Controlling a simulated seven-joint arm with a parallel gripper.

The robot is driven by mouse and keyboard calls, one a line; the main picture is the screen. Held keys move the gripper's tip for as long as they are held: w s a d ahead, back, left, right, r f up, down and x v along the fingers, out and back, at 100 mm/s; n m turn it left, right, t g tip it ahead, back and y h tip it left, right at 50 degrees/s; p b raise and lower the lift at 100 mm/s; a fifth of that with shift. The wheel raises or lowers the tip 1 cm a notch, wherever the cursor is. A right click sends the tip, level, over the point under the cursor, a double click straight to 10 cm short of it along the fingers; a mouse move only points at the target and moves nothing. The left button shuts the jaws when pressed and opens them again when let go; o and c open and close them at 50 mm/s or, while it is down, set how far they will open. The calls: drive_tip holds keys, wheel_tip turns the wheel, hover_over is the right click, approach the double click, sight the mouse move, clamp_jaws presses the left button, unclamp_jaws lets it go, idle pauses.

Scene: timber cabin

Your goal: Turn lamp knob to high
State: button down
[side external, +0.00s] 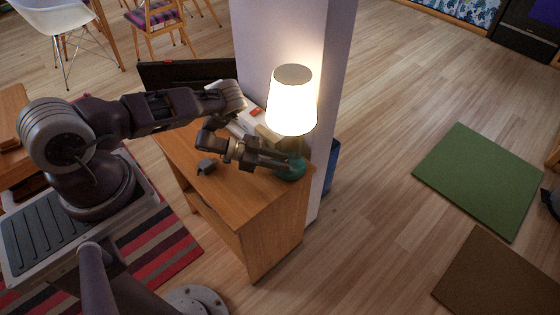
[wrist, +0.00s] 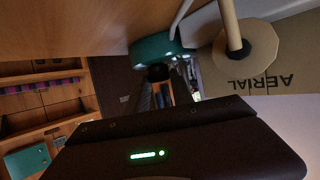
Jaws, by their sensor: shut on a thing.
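The lamp stands on the wooden desk, its white shade (side external: 292,107) glowing brightly and its teal base (side external: 292,172) on the desk top. In the wrist view the teal base (wrist: 152,48) is at the upper middle. My gripper (side external: 281,163) reaches in from the left, low at the lamp base. In the wrist view my gripper (wrist: 172,82) has its fingertips right against the base. It is shut on the lamp knob, which is mostly hidden by the fingers. I cannot make out the knob's setting.
A pale wall column stands close behind the lamp. A cardboard box marked AERIAL (wrist: 275,82) is near the base. Open floor lies to the right.

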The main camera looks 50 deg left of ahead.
drive_tip(key=shift+w+m+g+h, duration=0.1)
drive_tip(key=shift+m+g+h, duration=0.2)
drive_tip(key=shift+m+g, duration=0.1)
drive_tip(key=c, duration=1.1)
unclamp_jaws()
drive_tip(key=shift+a, duration=0.15)
drive_tip(key=v, duration=0.7)
